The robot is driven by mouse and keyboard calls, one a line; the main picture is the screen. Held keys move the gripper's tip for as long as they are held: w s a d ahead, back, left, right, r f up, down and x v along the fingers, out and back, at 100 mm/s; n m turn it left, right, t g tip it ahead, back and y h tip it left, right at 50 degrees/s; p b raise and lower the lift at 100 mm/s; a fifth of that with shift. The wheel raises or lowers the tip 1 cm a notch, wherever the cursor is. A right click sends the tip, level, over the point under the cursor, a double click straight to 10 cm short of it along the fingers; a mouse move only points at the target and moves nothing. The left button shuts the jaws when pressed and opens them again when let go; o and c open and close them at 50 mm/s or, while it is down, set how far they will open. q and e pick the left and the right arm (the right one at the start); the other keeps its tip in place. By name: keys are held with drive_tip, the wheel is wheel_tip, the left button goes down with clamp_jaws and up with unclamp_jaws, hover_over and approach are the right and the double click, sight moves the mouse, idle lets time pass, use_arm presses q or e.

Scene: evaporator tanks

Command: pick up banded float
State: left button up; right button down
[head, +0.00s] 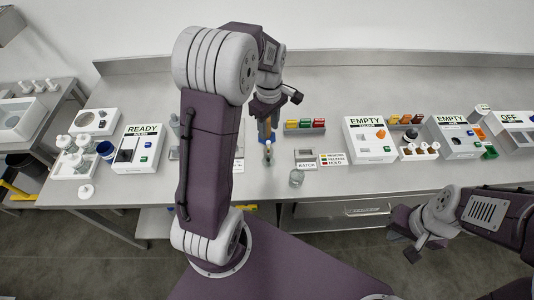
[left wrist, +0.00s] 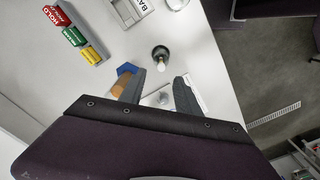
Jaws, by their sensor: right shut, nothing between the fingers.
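I cannot pick out a banded float for certain. A small upright piece with a pale top and dark round base (left wrist: 160,57) stands just beyond my left fingertips in the left wrist view; it also shows in the head view (head: 267,150). No bands can be made out on it. My left gripper (left wrist: 160,80) is open above the bench, its fingers apart on either side of a whitish item (left wrist: 160,98) lower down. A wooden-looking piece with a blue end (left wrist: 125,72) is beside the left finger. My right gripper (head: 408,238) is shut and empty, off the bench's front edge.
A clear glass (head: 296,178) stands near the front edge by the BATCH plate (head: 306,164). A rack of coloured blocks (head: 304,127) is behind. A READY box (head: 137,148) and EMPTY boxes (head: 370,139) line the bench. My left arm hides part of the bench.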

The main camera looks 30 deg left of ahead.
sight(269, 142)
use_arm(q)
drive_tip(key=shift+d+f, duration=0.15)
drive_tip(key=shift+d, duration=0.1)
drive_tip(key=f, duration=0.3)
drive_tip(key=shift+s+a+f, duration=0.1)
drive_tip(key=shift+a+f, duration=0.25)
drive_tip(key=shift+a, duration=0.05)
drive_tip(key=f, duration=0.4)
drive_tip(key=shift+s+d+f+p, duration=0.1)
drive_tip(key=shift+d+f+p, duration=0.2)
drive_tip(key=shift+p, duration=0.1)
drive_tip(key=shift+a+f, duration=0.15)
drive_tip(key=shift+f, duration=0.15)
drive_tip(key=shift+r, duration=0.1)
clamp_jaws()
